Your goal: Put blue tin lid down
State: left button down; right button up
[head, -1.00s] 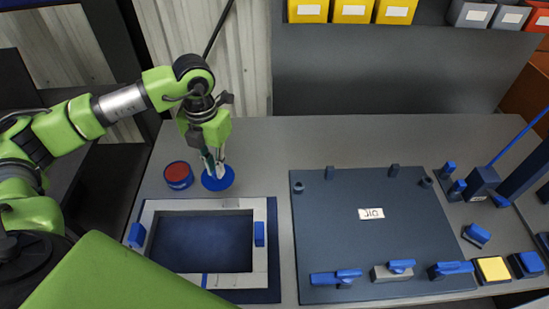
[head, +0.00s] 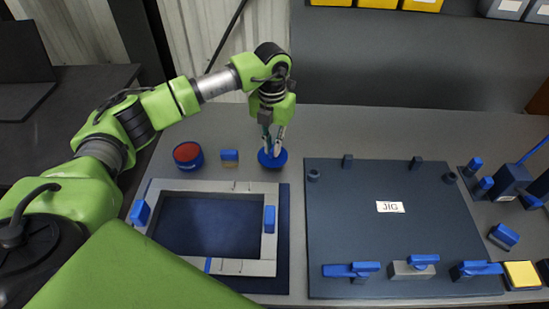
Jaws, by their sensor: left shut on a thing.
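The blue tin lid (head: 265,161) is a round blue disc under my left gripper (head: 272,150). My left gripper points down from above, shut on the lid, with its fingers hiding part of the lid's middle. The lid is at or just above the grey bench behind the frame's right corner; I cannot tell whether it touches the bench. A blue tin (head: 188,155) with a red top or red contents stands open on the bench to the left, apart from the lid. My right gripper is not in view.
A light grey frame (head: 165,184) with blue clamps lies in front on a dark blue mat (head: 284,240). A dark jig plate (head: 360,225) with clamps is at right. The bench behind it is clear.

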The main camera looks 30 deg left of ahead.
pick_arm(q)
jog(key=f+b, duration=0.1)
jog(key=f, duration=0.1)
jog(key=f+b, duration=0.1)
jog(key=f, duration=0.1)
jog(key=shift+w+d+b, duration=0.15)
jog(key=shift+w+b, duration=0.15)
jog(key=shift+b, duration=0.05)
jog(key=shift+r, duration=0.1)
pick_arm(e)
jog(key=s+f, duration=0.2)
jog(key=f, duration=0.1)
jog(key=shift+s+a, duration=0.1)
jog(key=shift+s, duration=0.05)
pick_arm(q)
jog(key=c, duration=2.1)
grip_release()
jog(key=shift+c, duration=0.2)
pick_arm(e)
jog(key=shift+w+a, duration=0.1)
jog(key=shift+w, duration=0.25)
pick_arm(q)
jog(key=shift+r, duration=0.4)
notch_tip(320, 180, up, 11)
jog(key=shift+r+b, duration=0.15)
jog(key=shift+b, duration=0.5)
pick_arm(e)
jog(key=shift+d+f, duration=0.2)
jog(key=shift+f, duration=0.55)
